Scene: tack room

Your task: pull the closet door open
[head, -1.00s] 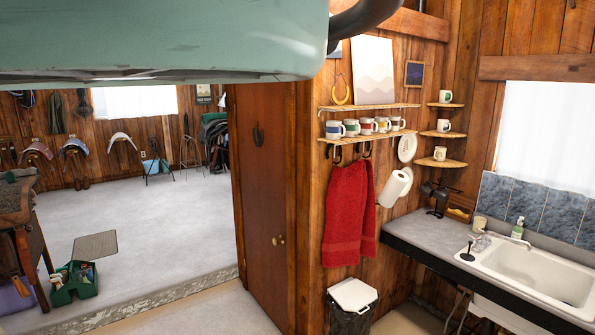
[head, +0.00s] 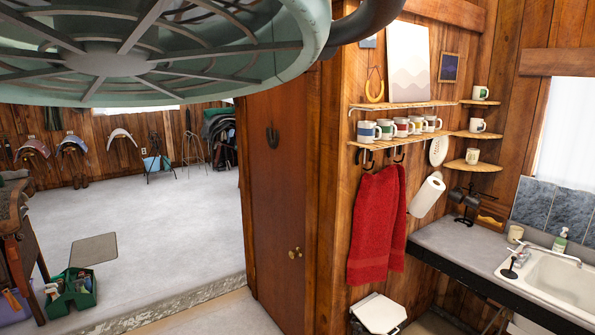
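The closet door (head: 277,190) is a brown wooden door, set beside the opening to the larger room. It looks shut. A small brass knob (head: 295,253) sits low on its right side, and a dark horseshoe (head: 272,137) hangs near its top. My gripper does not show in the head view, so its state and its place relative to the knob cannot be seen.
A large green ribbed round object (head: 150,50) fills the upper left, close to the camera. Red towels (head: 377,225) and a white-lidded bin (head: 379,313) are right of the door. A counter (head: 452,246) with a sink stands at right. A green caddy (head: 72,290) sits on the open floor at left.

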